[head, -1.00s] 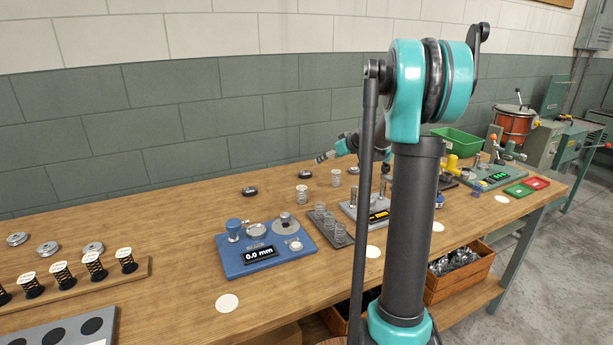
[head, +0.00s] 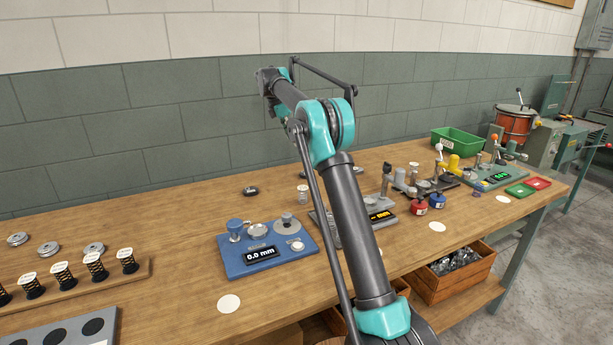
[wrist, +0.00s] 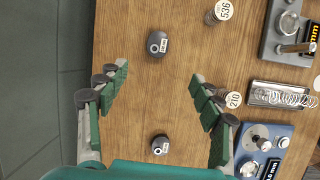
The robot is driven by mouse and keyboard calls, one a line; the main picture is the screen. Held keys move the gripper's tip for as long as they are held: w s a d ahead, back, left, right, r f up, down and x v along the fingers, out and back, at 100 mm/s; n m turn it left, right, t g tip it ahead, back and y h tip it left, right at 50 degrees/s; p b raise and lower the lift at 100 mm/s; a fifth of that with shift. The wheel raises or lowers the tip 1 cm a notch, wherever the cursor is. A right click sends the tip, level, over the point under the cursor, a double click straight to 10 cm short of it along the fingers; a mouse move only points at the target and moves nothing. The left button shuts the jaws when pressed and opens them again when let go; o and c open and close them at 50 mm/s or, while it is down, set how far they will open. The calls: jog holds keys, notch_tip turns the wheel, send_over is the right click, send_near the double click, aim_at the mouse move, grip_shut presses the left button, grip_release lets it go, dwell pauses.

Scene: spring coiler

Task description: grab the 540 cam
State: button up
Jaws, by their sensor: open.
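Two dark cams with small white labels sit on the wooden bench in the wrist view: an upper cam (wrist: 157,44) and a lower cam (wrist: 160,145). Their labels are too small to read, so I cannot tell which is the 540 cam. My gripper (wrist: 160,84) is open and empty above the bench, with green-padded fingers spread wide. In the picture, the upper cam is beyond the fingertips and the lower cam is between the fingers' bases.
White-topped pieces marked 210 (wrist: 234,99) and 536 (wrist: 222,12) stand right of my fingers, the 210 close to the right finger. A blue gauge (head: 265,248) reads 0.0 mm. Spools (head: 95,264) stand at left. The wall (head: 130,150) runs behind the bench.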

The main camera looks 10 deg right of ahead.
send_over(307, 172)
jog(key=a, duration=0.2)
jog(key=f, duration=1)
jog(key=shift+s+a+f, duration=0.1)
jog(key=shift+s+f, duration=0.2)
jog(key=shift+a+x, duration=0.2)
jog(key=shift+x, duration=2.5)
jog(key=shift+w+f, duration=0.1)
grip_shut()
